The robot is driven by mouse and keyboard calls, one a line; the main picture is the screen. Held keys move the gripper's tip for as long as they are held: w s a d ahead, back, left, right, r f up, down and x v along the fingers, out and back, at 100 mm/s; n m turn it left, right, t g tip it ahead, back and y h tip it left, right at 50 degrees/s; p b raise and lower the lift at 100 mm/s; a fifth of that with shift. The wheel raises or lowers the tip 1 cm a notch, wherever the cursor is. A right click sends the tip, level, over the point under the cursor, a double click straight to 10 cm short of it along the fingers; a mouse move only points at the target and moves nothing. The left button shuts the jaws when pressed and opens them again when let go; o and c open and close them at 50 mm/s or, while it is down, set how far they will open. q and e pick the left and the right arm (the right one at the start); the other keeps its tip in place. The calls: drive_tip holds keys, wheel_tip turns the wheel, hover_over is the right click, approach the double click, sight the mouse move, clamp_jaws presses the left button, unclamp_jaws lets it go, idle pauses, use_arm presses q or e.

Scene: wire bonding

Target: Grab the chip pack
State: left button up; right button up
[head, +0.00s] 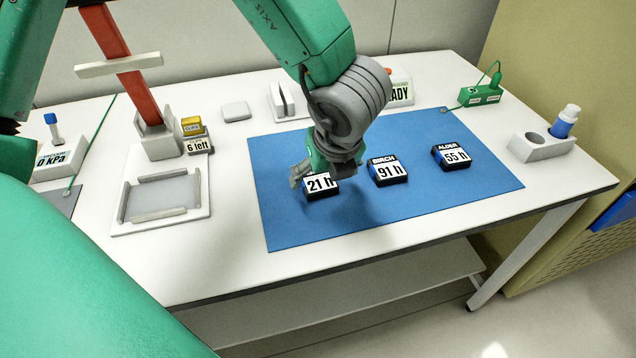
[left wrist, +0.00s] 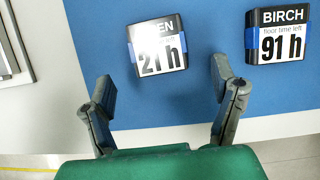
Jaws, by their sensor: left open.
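Three dark chip packs with white labels lie on the blue mat (head: 425,207). The left one, reading 21 h (head: 320,186), is partly hidden by my left gripper in the head view; in the left wrist view the pack (left wrist: 158,45) shows ahead of the fingers, its name ending in EN. The BIRCH pack, 91 h (head: 387,171), is to its right and also shows in the left wrist view (left wrist: 281,35). The ALDER pack, 55 h (head: 451,157), is farthest right. My left gripper (left wrist: 164,88) is open and empty, its fingers spread wider than the 21 h pack.
A white tray frame (head: 162,196) lies left of the mat. A grey stand (head: 158,138) holds a red post. A white holder with a blue bottle (head: 564,121) stands at the right. A green box (head: 481,95) sits at the back right. The mat's front is clear.

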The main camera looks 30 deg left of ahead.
sight(321, 183)
use_arm(q)
drive_tip(key=b+x, duration=0.1)
drive_tip(key=x, duration=0.3)
drive_tip(key=shift+f, duration=0.25)
drive_tip(key=shift+a, duration=0.1)
drive_tip(key=c, duration=1.3)
drive_tip(key=shift+r, duration=0.15)
